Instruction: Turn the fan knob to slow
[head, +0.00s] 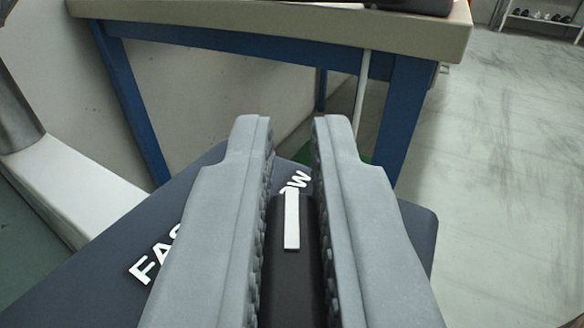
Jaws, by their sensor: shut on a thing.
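The fan knob (291,275) is black with a white pointer line on top, low in the middle of the head view. My gripper (291,130) has its two grey fingers on either side of the knob and is shut on it. The white line runs nearly straight up in the picture, and its upper end meets a label ending in "OW" (298,180). The dark panel (418,232) lies under the knob. A second label starting "FA" (150,265) shows at the left. The fingers hide parts of both labels and the knob's sides.
A table (270,25) with a pale top and blue legs stands beyond the panel. A white beam (80,195) lies at the left. Open floor (500,150) is at the right, with a shoe rack (545,18) far back.

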